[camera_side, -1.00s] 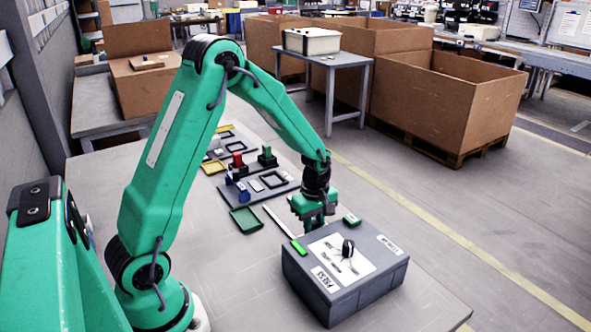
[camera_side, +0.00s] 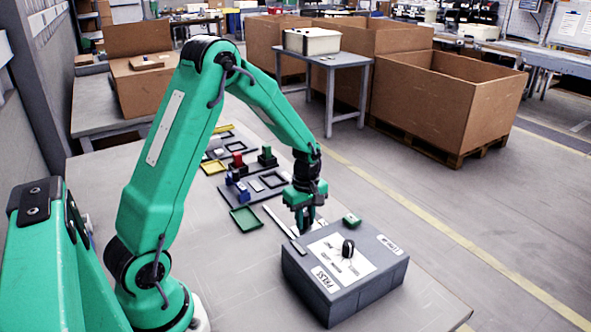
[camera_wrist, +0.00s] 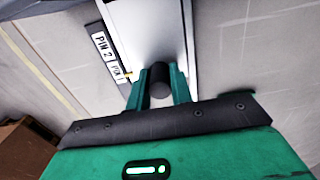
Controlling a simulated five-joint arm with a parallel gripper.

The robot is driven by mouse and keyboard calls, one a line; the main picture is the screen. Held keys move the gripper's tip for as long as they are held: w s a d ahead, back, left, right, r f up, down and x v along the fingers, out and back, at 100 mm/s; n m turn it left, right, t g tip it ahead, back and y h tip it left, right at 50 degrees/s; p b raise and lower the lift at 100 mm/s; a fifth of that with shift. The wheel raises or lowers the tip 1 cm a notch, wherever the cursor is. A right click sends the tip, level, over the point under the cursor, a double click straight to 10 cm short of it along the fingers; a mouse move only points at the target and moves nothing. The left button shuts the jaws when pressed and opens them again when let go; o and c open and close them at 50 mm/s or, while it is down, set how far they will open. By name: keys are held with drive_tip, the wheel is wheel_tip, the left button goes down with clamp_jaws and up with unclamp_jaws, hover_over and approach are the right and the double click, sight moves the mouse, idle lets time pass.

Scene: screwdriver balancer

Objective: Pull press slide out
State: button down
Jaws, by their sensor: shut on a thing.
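My gripper (camera_wrist: 158,88) is shut on a dark round knob (camera_wrist: 159,77) in the wrist view, one green finger on each side. The knob stands over a long pale strip with dark edges (camera_wrist: 150,30), which looks like the press slide. In the side view my gripper (camera_side: 305,222) hangs at the far-left edge of the grey press box (camera_side: 345,295), and the knob is hidden there. A pale strip (camera_side: 275,218) lies to the left of the gripper.
A green tray (camera_side: 246,219) and a dark fixture board (camera_side: 268,187) with small coloured parts lie behind the gripper. A label reading PIN 2 (camera_wrist: 102,45) is beside the strip.

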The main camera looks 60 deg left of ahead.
drive_tip(key=shift+w+a+r, duration=0.1)
drive_tip(key=shift+a, duration=6.05)
drive_tip(key=c, duration=1.3)
unclamp_jaws()
drive_tip(key=shift+o, duration=0.7)
wheel_tip(320, 180, up, 7)
